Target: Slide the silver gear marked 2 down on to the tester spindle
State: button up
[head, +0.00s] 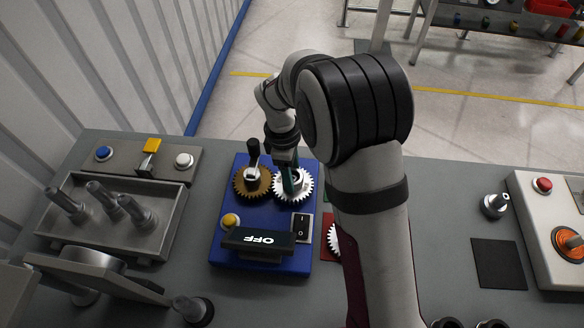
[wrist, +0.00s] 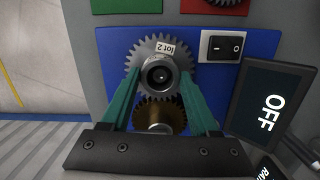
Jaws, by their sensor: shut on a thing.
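The silver gear (head: 305,184) is at the right of the blue tester (head: 225,247), beside a brown gear (head: 240,187). In the wrist view the silver gear (wrist: 147,48) carries a tag reading "lot 2". My gripper (head: 292,181) has its green fingers closed on both sides of the gear's raised hub (wrist: 158,73). The hub's bore is dark with a small lighter spot inside; the spindle is otherwise hidden. The silver gear's teeth lie close to or over the brown gear (wrist: 158,117). I cannot tell how low the silver gear sits.
The tester has an OFF display (head: 258,243), a rocker switch (head: 302,227) and a yellow button (head: 230,220). A black-knobbed handle (head: 253,158) stands above the brown gear. Another silver gear (head: 333,241) lies on a red pad, partly behind my arm. A grey tray with pegs (head: 160,215) is left.

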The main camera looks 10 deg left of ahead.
jog(key=o, duration=1.4)
jog(key=shift+f, duration=0.1)
jog(key=shift+c, duration=0.2)
jog(key=shift+r, duration=3.5)
notch_tip(320, 180, up, 16)
jog(key=a, duration=0.2)
jog(key=shift+w+f, duration=0.1)
jog(key=shift+f, duration=0.05)
